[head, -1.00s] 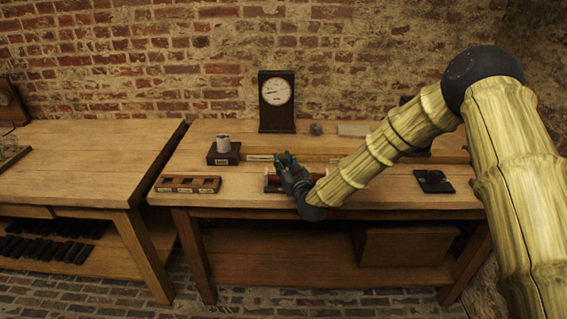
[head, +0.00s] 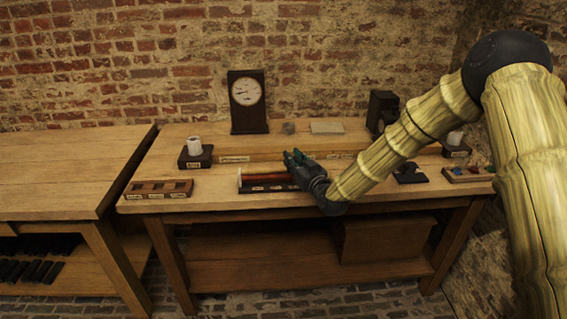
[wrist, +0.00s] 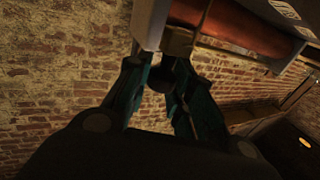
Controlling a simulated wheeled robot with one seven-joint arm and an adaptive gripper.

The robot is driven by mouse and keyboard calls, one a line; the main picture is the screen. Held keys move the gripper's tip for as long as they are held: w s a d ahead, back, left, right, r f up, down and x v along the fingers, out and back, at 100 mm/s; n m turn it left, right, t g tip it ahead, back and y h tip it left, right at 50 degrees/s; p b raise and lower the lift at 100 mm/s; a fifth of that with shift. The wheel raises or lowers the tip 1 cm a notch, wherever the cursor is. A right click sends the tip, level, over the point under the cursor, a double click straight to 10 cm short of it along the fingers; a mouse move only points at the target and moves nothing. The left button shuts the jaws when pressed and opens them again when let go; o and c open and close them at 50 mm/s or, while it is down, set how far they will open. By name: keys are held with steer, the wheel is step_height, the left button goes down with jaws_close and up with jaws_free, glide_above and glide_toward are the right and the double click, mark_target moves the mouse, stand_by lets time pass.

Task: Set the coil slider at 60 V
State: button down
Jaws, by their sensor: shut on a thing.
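The coil (head: 262,186) is a long reddish-brown winding in a dark frame near the table's front edge. In the wrist view its copper-coloured winding (wrist: 245,25) shows at the top. My gripper (head: 294,158) is over the coil's right part, its green fingers shut. In the wrist view my gripper (wrist: 165,85) closes on a small dark knob (wrist: 168,84) below the slider block (wrist: 179,42). The coil's right end is hidden behind my gripper in the head view. A dial meter (head: 247,92) in a dark wooden case stands behind; its voltage figures are too small to read.
A three-compartment wooden tray (head: 158,188) lies left of the coil. A dark block with a white jar (head: 194,152) stands behind it. A dark switch-like piece (head: 410,173) and a small board with coloured knobs (head: 468,173) lie to the right. A low ledge (head: 255,155) runs behind the coil.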

steer(key=shift+d, duration=0.2)
steer(key=c, duration=1.3)
jaws_free()
steer(key=shift+d, duration=0.2)
steer(key=shift+a, duration=0.2)
steer(key=v, duration=1.2)
steer(key=shift+d, duration=0.1)
